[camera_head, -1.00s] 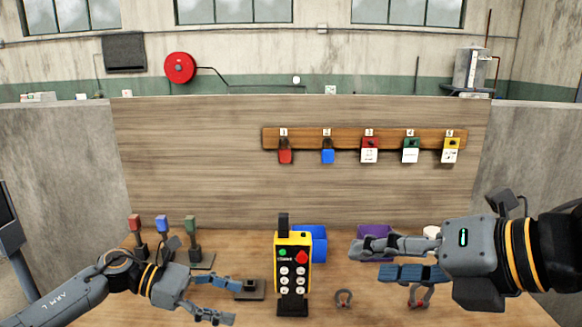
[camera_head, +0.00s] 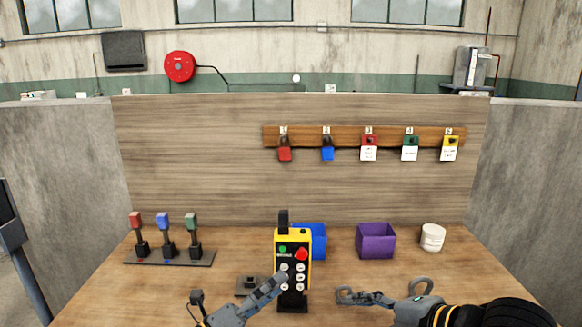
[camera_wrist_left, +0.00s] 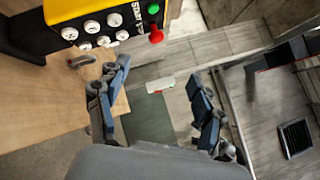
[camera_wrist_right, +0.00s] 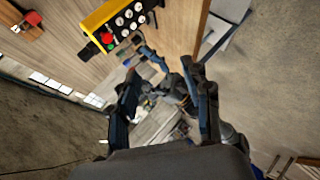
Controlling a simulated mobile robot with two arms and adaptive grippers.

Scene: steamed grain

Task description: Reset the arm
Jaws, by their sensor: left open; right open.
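My left gripper (camera_head: 264,297) is low at the front of the table, partly in front of the yellow and black control pendant (camera_head: 293,262). Its jaws are apart and empty in the left wrist view (camera_wrist_left: 160,100), with the pendant at upper left. My right gripper (camera_head: 385,300) is low at the front right, partly cut off by the frame's bottom. Its jaws are apart and empty in the right wrist view (camera_wrist_right: 166,92). The pendant also shows there, at the top (camera_wrist_right: 117,22).
Red, blue and green levers stand on a dark base (camera_head: 170,257). A blue bin (camera_head: 317,240), purple bin (camera_head: 376,241) and white jar (camera_head: 432,237) stand at the back. A rack (camera_head: 345,135) of padlocks and tags hangs behind.

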